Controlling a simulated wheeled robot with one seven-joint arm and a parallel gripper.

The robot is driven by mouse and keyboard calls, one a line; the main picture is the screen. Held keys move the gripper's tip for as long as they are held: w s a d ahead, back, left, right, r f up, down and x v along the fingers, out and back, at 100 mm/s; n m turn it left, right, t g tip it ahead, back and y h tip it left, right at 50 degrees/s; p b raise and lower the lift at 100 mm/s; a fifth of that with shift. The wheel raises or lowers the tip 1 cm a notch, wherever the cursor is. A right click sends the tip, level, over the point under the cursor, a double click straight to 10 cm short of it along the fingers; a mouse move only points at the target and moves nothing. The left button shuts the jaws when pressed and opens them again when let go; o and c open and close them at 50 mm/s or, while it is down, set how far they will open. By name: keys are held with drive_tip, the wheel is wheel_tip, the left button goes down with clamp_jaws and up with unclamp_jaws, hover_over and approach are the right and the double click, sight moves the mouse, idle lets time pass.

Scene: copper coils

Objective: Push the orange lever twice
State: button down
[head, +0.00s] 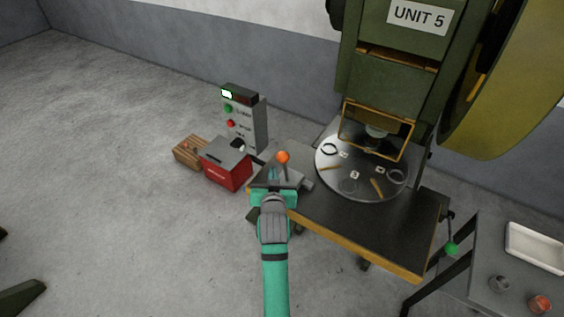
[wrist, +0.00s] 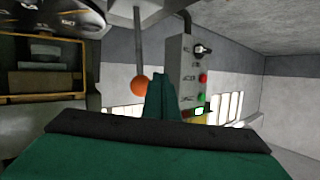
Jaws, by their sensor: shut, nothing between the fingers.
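The orange lever (head: 283,157) is a round orange ball on a thin grey rod, standing at the left end of the press table. My gripper (head: 272,176) is shut and empty, just in front of the lever and slightly left of it in the head view. In the wrist view the lever's orange ball (wrist: 141,86) shows close beside my gripper's fingertips (wrist: 160,88), on their left. Whether the fingers touch the ball I cannot tell. The lever's base is partly hidden by my gripper in the head view.
A grey control box (head: 244,118) with lit display and buttons stands behind, beside a red box (head: 226,163) and wooden pallet (head: 188,152). The press turntable (head: 345,186) carries several small parts. A green-knobbed handle (head: 452,249) and side table (head: 500,262) are at right.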

drive_tip(key=shift+s+a+f, duration=0.2)
drive_tip(key=shift+s+a, duration=0.4)
drive_tip(key=shift+s, duration=0.25)
drive_tip(key=shift+s+a+f, duration=0.2)
drive_tip(key=shift+s+a, duration=0.4)
drive_tip(key=shift+s, duration=0.2)
drive_tip(key=s+d+f+n, duration=0.1)
drive_tip(key=s+f, duration=0.4)
drive_tip(key=s, duration=0.6)
drive_tip(key=s+f, duration=0.6)
drive_tip(key=s, duration=0.4)
drive_tip(key=s+r, duration=0.3)
drive_tip(key=s, duration=0.9)
drive_tip(key=s+r+t, duration=0.1)
drive_tip(key=s+r, duration=0.3)
drive_tip(key=s, duration=0.8)
drive_tip(key=shift+s, duration=0.35)
drive_tip(key=shift+w+d, duration=0.1)
